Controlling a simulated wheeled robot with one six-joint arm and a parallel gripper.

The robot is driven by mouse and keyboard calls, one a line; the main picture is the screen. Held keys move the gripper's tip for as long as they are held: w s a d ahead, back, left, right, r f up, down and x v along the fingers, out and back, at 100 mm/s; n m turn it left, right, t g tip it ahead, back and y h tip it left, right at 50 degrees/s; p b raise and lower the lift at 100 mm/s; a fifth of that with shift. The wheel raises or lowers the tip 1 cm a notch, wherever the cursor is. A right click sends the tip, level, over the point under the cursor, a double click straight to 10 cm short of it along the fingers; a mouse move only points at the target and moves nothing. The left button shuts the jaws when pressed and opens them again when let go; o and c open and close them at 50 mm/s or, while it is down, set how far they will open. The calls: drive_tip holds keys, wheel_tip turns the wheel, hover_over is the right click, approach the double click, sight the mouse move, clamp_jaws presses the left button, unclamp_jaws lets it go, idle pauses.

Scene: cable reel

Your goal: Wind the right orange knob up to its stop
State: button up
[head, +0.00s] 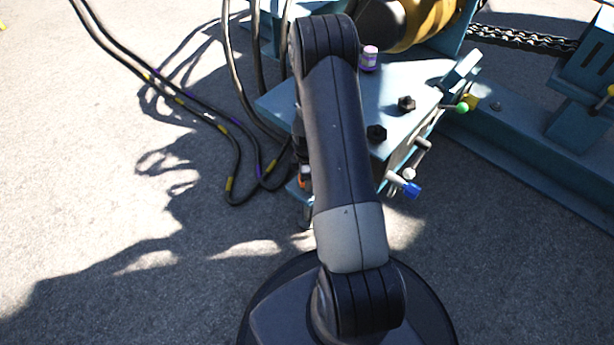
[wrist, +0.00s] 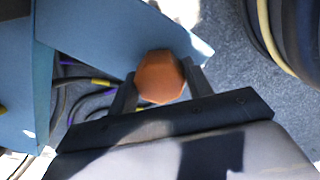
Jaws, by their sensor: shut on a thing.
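An orange faceted knob (wrist: 160,77) sits between the two dark fingers of my gripper (wrist: 161,88) in the wrist view. The fingers are shut on it from both sides, beside a blue metal plate (wrist: 100,35). In the head view, only a small orange patch (head: 304,177) shows left of my arm, low at the blue housing. My arm hides most of the gripper and knob there. No second orange knob is visible, and I cannot tell the knob's turn angle or its stop.
The blue housing (head: 390,80) carries black bolts (head: 377,133), a blue knob (head: 412,190) and a green knob (head: 462,107) on its right. Black cables (head: 235,150) loop on the ground at left. A chain (head: 520,38) runs at upper right. The ground at lower left is clear.

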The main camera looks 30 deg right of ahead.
drive_tip(key=shift+n, duration=0.3)
drive_tip(key=o, duration=0.9)
wheel_tip(320, 180, up, 11)
drive_tip(key=p, duration=0.4)
drive_tip(key=shift+f, duration=0.1)
